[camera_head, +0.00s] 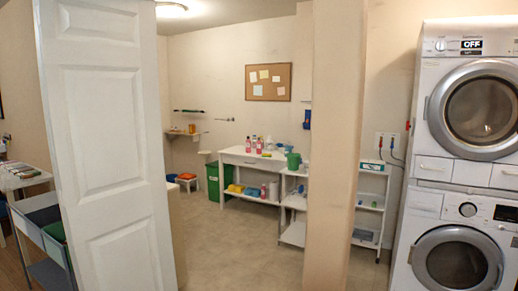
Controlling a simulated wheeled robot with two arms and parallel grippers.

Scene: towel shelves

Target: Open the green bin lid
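A green bin (214,184) stands on the floor at the back of the room, seen through the doorway. It is just left of a white table (236,159). The bin is small in the view, and I cannot tell whether its lid is open or shut. Neither of my grippers is in view.
A white panelled door (104,130) stands at the left of the doorway, and a beige wall post (334,150) is on the right. Two stacked washing machines (428,170) are at the far right. A white shelf rack (370,200) is behind the post. The floor (235,245) between is clear.

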